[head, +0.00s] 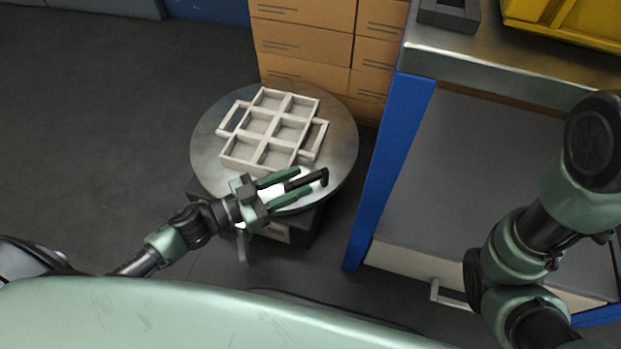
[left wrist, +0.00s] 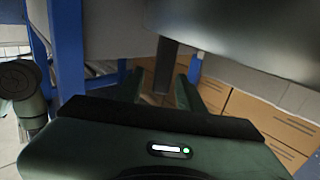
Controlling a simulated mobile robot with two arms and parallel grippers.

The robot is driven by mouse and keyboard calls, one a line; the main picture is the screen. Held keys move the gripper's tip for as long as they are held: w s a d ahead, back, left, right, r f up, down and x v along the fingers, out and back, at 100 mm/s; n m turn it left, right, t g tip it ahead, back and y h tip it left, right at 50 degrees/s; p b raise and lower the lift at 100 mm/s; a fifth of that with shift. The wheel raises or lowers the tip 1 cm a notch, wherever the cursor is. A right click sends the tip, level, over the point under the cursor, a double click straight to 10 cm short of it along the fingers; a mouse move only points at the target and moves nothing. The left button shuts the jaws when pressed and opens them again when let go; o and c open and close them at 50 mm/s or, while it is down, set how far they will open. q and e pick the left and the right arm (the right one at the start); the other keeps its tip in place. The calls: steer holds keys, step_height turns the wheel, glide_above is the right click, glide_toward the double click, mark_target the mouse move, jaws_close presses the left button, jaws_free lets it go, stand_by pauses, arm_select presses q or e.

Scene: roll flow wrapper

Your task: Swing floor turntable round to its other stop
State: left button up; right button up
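The floor turntable (head: 345,140) is a round grey metal disc on a dark base. It stands on the floor in front of the cardboard boxes, and its edge also shows in the left wrist view (left wrist: 245,45). A dark handle bar (head: 322,176) with a bent end is at the disc's near right edge. My left gripper (head: 306,182) is open at the near rim, its two green fingers on either side of the bar. In the left wrist view a dark post (left wrist: 166,65) shows between the spread fingers. Contact cannot be told. My right gripper is out of view.
A pale compartment tray (head: 247,138) with two side handles lies on the disc. Cardboard boxes (head: 300,42) stand close behind. A blue-legged workbench (head: 385,170) is close on the right. A grey lever (head: 243,248) is by the turntable base. Floor at left is clear.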

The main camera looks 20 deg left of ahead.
mark_target(322, 172)
arm_select(q)
steer(key=shift+b+x, duration=0.5)
steer(key=shift+x, duration=1.15)
jaws_close()
